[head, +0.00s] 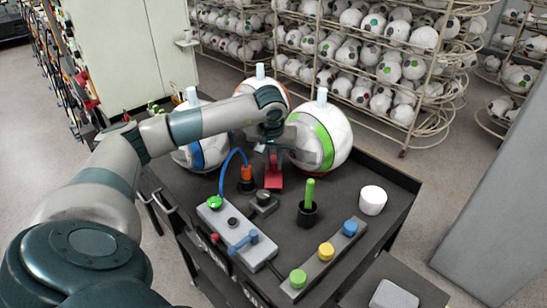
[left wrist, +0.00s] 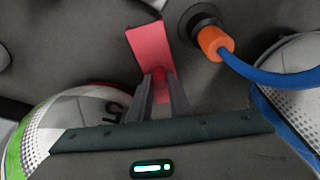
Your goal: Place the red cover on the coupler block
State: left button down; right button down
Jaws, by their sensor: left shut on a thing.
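My left gripper (head: 273,158) is shut on the red cover (head: 274,180), which hangs below the fingers over the black cart top. In the left wrist view the gripper (left wrist: 159,88) pinches the narrow part of the red cover (left wrist: 150,47), and its broad flat part extends beyond the fingertips. In the head view, a small dark block (head: 263,202) with a round knob-like top stands just in front of the cover; I cannot tell for sure that it is the coupler block. Whether the cover touches anything below is unclear. My right gripper is not in view.
An orange plug (head: 246,173) on a blue hose (head: 228,158) stands close left of the cover. Large balls stand behind, one green-striped (head: 326,140). A grey panel (head: 236,233), a black cup (head: 307,213), a button bar (head: 325,258) and a white cylinder (head: 372,200) occupy the front.

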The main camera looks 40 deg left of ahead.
aim_at(272, 177)
pick_arm(q)
jog(key=shift+f, duration=0.15)
jog(key=c, duration=1.6)
grip_release()
jog(key=shift+c, duration=0.2)
jog(key=shift+s+r+b, duration=0.1)
jog(key=shift+r+b, duration=0.35)
jog(key=shift+r, duration=0.15)
jog(key=b+v, duration=0.4)
jog(key=v, duration=0.7)
